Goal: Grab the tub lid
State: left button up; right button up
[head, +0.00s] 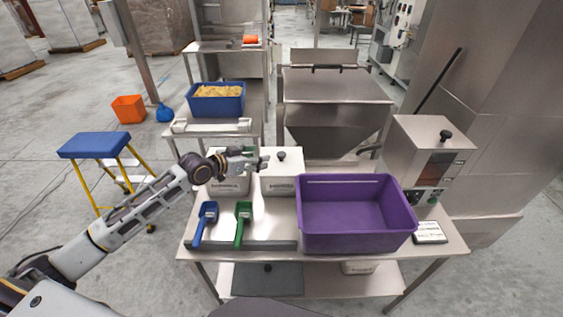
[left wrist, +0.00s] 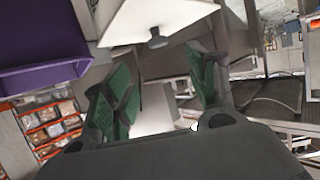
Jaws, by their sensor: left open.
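A white tub with a white lid (head: 284,164) and a dark knob stands at the back of the steel table, left of the purple crate. The knobbed lid (left wrist: 180,18) also shows in the left wrist view, beyond the fingertips. A second white tub (head: 229,187) stands to its left, its top mostly hidden by my gripper. My left gripper (head: 263,163) is open and empty, above the left tub with its fingertips beside the right tub's lid. Its green-padded fingers (left wrist: 160,75) are spread in the left wrist view. My right gripper is out of view.
The purple crate (head: 357,243) fills the table's right half. A blue scoop (head: 207,212) and a green scoop (head: 243,212) lie at the front left. A steel box with a knob (head: 428,150) stands at the right. A steel hopper (head: 335,85) stands behind.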

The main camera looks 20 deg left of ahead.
aim_at(271, 167)
pick_arm(q)
jog(key=shift+w+d+f, duration=0.2)
jog(key=shift+w+d, duration=0.15)
jog(key=shift+w, duration=0.25)
jog(key=shift+x, duration=2.9)
jog(key=shift+f, duration=0.1)
jog(key=shift+s, duration=0.1)
